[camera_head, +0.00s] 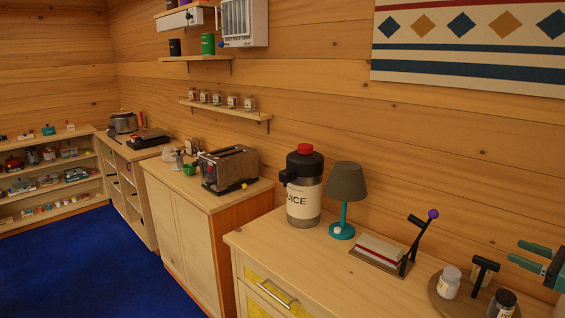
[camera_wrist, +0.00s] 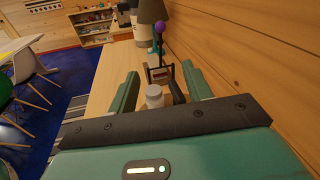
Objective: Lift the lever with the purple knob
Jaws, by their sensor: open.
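The purple knob (camera_head: 433,213) tops a thin black lever (camera_head: 414,244) that leans up to the right from a small base (camera_head: 374,262) on the near cabinet. A shorter black piece branches off it. In the wrist view, the purple knob (camera_wrist: 160,27) is ahead, above and beyond my fingertips. My teal gripper (camera_head: 516,250) is at the right edge in the head view, apart from the lever. In the wrist view my gripper (camera_wrist: 160,70) has its two fingers spread with nothing held between them. A white-lidded jar (camera_wrist: 154,97) shows between them, lower down.
A round tray (camera_head: 437,297) holds a white-lidded jar (camera_head: 449,281), a black T-shaped handle (camera_head: 483,272) and a dark-lidded jar (camera_head: 502,304), near my gripper. A teal lamp (camera_head: 343,231) and juice dispenser (camera_head: 304,190) stand left of the lever. A wooden wall (camera_head: 480,180) runs behind.

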